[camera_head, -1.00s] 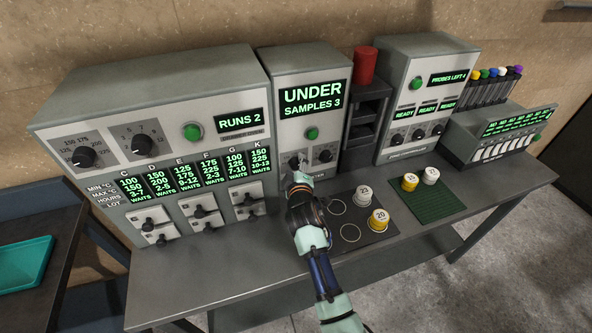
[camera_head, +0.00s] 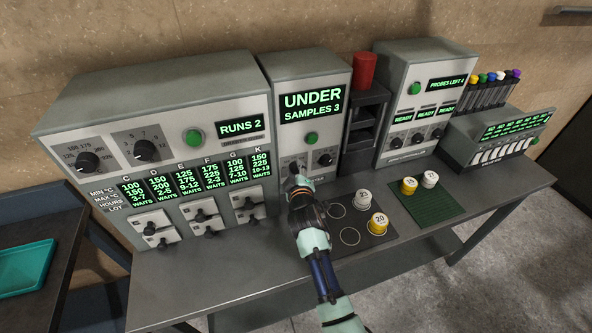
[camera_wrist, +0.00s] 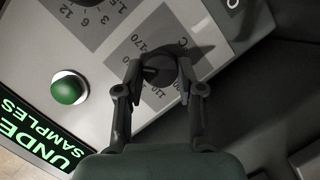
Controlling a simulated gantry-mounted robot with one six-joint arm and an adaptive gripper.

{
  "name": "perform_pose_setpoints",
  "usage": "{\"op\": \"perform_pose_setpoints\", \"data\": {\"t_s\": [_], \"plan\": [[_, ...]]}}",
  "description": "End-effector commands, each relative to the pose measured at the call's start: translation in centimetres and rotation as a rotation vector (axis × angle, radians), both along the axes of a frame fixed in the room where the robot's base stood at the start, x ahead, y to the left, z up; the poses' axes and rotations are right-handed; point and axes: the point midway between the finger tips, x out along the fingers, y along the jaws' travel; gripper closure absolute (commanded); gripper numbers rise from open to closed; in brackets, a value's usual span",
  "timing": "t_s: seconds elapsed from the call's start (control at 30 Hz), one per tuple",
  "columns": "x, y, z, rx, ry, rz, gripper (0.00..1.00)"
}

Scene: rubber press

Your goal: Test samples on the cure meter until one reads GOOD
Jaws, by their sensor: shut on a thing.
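The cure meter (camera_head: 314,70) is a grey box near the middle of the bench. Its screen (camera_head: 313,105) reads UNDER, SAMPLES 3, with a green button (camera_head: 311,139) below. My gripper (camera_head: 295,177) is at the meter's left dial. In the wrist view my gripper (camera_wrist: 157,80) is shut on that dark dial (camera_wrist: 168,66), whose scale shows 110 to 170. Samples 23 (camera_head: 364,197), white-topped, and 20 (camera_head: 378,222), yellow, stand on the dark pad before the meter. A yellow sample (camera_head: 409,185) and a white one (camera_head: 430,178) stand on the green mat (camera_head: 443,208).
A large oven-like cabinet (camera_head: 150,100) with dials and drawers stands left, reading RUNS 2. A dark rack with a red cylinder (camera_head: 365,70) is right of the meter. The front bench edge is clear.

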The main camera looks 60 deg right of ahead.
Motion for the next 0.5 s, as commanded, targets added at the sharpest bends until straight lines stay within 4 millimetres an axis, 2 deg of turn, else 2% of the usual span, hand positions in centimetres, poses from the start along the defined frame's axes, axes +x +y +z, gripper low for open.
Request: {"op": "perform_pose_setpoints", "data": {"t_s": [0.5], "plan": [[-0.24,-0.23,0.42,0.297,-0.288,-0.002,0.97]]}}
